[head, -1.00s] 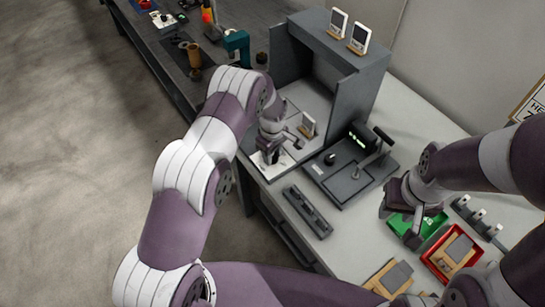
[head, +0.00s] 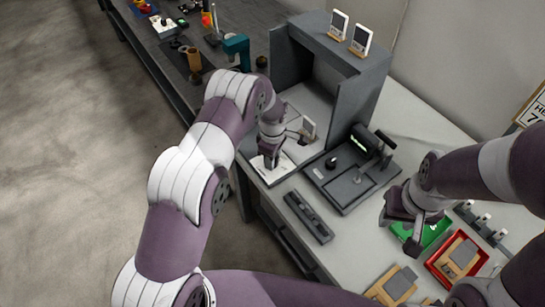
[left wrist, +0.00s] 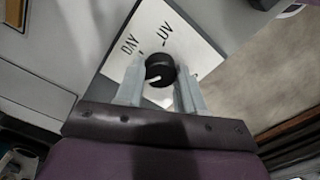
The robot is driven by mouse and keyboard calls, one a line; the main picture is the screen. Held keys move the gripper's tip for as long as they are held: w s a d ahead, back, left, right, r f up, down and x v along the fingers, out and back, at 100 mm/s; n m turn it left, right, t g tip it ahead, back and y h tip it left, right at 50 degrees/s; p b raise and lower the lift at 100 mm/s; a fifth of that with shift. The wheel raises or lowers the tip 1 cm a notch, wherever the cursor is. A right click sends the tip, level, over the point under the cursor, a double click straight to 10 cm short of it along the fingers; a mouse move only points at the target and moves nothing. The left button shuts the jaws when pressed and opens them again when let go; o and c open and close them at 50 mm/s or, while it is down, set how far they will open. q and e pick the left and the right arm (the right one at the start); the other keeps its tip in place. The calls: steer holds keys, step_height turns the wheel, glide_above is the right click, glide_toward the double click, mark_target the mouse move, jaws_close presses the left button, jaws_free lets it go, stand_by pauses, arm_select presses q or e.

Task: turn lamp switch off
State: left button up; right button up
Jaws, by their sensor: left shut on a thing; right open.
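The lamp switch is a round black knob (left wrist: 160,68) with a white pointer mark. It sits on a white plate (left wrist: 180,20) lettered DAY and UV; any lettering behind my right-hand finger in this view is hidden. The pointer is toward the lower left of the left wrist view, away from both labels. My left gripper (left wrist: 158,75) has a finger on each side of the knob and is shut on it. In the head view my left gripper (head: 271,160) hides the knob, with the white plate (head: 283,166) under it. My right gripper (head: 400,232) is open and empty near a green tray.
A grey open booth (head: 345,70) carries two white cards in wooden stands; another stands inside. Right of the switch is a dark levered device (head: 345,185), with a dark slotted bar (head: 308,215) in front. Green (head: 432,232) and red (head: 433,262) trays lie at right.

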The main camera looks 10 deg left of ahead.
arm_select(q)
steer(key=shift+r, duration=0.1)
steer(key=o, duration=1)
steer(key=shift+o, duration=0.2)
step_height(320, 180, up, 13)
steer(key=b, duration=0.2)
steer(key=shift+f, duration=0.2)
